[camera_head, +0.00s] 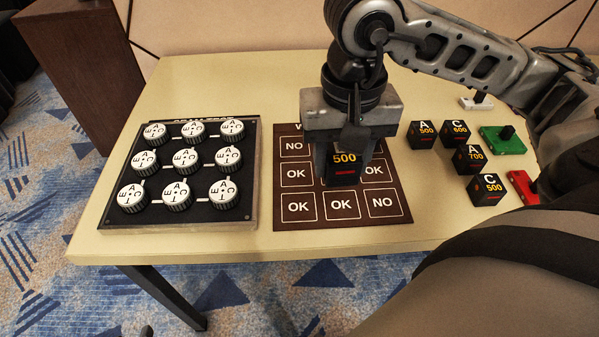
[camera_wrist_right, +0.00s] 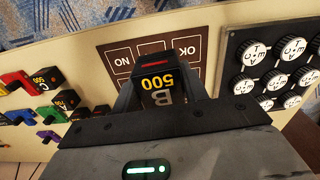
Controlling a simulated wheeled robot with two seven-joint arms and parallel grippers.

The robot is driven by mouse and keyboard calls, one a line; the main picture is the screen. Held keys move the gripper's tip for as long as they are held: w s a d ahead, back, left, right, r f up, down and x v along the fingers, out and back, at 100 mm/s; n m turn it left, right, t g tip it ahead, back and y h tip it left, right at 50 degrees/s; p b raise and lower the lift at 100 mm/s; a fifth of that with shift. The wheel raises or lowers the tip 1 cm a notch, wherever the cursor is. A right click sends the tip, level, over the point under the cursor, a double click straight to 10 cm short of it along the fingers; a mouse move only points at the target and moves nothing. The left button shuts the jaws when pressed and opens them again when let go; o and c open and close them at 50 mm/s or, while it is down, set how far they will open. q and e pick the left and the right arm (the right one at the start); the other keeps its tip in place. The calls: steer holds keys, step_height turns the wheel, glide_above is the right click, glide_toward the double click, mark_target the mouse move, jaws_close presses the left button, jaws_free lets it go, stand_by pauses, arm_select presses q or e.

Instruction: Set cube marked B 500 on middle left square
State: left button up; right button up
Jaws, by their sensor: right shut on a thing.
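The black cube marked B 500 (camera_head: 344,161) is between the fingers of my right gripper (camera_head: 343,172), over the middle of the brown board. It also shows in the right wrist view (camera_wrist_right: 158,88), with its B and 500 face toward the camera. My right gripper is shut on it. The brown board (camera_head: 408,214) has white-outlined squares marked OK and NO. The middle left square (camera_head: 296,174) reads OK and is bare, just left of the gripper. The gripper hides the board's centre and part of its top row. I cannot tell the cube's height above the board. My left gripper is not in view.
A dark panel (camera_head: 249,215) with rows of white knobs lies left of the board. The table's front strip is clear.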

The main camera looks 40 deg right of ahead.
steer(key=shift+s+d+m, duration=0.3)
steer(key=shift+s, duration=0.1)
steer(key=w+f+p, duration=0.1)
steer(key=w+f, duration=0.3)
steer(key=w, duration=0.5)
glide_above(297, 174)
steer(key=s, duration=0.1)
step_height(297, 174, down, 4)
steer(key=shift+a+f, duration=0.1)
steer(key=shift+f, duration=0.05)
steer(key=shift+w+f, duration=0.35)
steer(key=shift+f, duration=0.1)
steer(key=shift+w+f, duration=0.2)
steer(key=shift+f, duration=0.1)
step_height(297, 174, down, 3)
